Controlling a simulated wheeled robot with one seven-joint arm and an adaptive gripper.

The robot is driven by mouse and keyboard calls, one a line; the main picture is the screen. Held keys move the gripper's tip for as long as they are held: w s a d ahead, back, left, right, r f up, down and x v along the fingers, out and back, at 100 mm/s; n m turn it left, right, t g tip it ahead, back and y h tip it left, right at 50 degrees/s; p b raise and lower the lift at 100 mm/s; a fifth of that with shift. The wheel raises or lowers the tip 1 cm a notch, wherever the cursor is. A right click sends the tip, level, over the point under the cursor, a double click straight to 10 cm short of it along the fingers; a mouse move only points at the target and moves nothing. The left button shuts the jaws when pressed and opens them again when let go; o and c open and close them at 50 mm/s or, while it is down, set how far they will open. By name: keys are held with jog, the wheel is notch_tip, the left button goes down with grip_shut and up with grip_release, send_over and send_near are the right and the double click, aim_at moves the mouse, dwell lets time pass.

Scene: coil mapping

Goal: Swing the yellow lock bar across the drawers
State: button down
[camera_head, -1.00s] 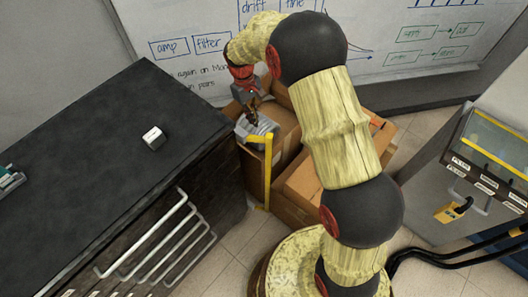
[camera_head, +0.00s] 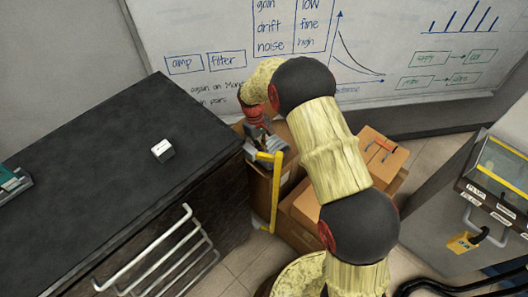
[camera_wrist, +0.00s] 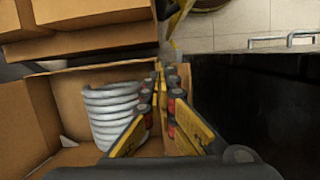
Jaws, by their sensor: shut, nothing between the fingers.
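The yellow lock bar (camera_head: 275,195) stands upright beside the right end of the black drawer cabinet (camera_head: 120,150), with a short yellow arm at its top. It is not across the drawer fronts. My gripper (camera_head: 266,148) points down close to the top of the bar, above a cardboard box, and partly hides that area. In the wrist view my gripper (camera_wrist: 161,85) is shut and empty, its yellow-and-black fingers together. A yellow strip (camera_wrist: 180,15) just past the fingertips looks like part of the bar. I cannot tell whether the fingers touch it.
Silver drawer handles (camera_head: 165,260) stick out from the cabinet front. A silver coil (camera_wrist: 112,110) lies in an open box beside my fingers. More cardboard boxes (camera_head: 370,150) stand right of the bar. A small white block (camera_head: 162,150) lies on the cabinet top. A grey padlocked cabinet (camera_head: 440,200) is at right.

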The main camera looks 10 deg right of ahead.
jog(key=s+d+f+b, duration=0.2)
jog(key=s+f, duration=0.2)
jog(key=f, duration=0.1)
jog(key=shift+s+d+f+b, duration=0.25)
jog(key=shift+s+d+b, duration=0.1)
jog(key=shift+s, duration=0.1)
dwell(0.3)
jog(key=shift+s+d+m+p, duration=0.15)
jog(key=shift+s+m+p, duration=0.05)
jog(key=shift+m+p, duration=0.2)
